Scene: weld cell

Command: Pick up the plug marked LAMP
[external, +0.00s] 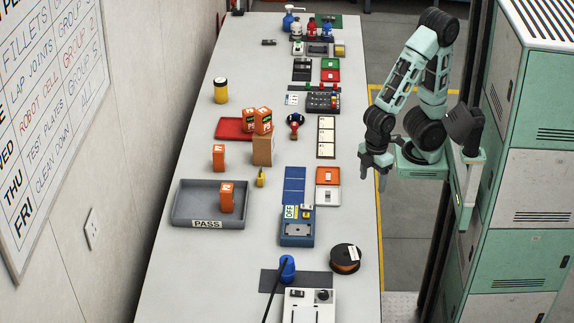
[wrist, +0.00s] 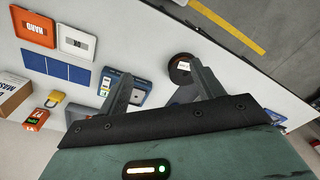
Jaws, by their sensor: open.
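I cannot read the word LAMP on anything in either view. In the external view a blue piece with a black cable (external: 287,268) stands on a dark mat (external: 267,280) near the front of the bench; it may be a plug, but no marking on it can be read. My gripper (external: 373,178) is open and empty, raised at the bench's right edge, behind and to the right of the blue piece. In the wrist view my gripper's two fingers (wrist: 160,68) are spread wide with nothing held between them.
A blue box marked OFF (external: 297,232), a spool (external: 346,258) and a white panel box (external: 309,306) are near the blue piece. A grey PASS tray (external: 182,211) lies left. Lockers (external: 520,180) stand right of my arm. The bench's right strip is mostly clear.

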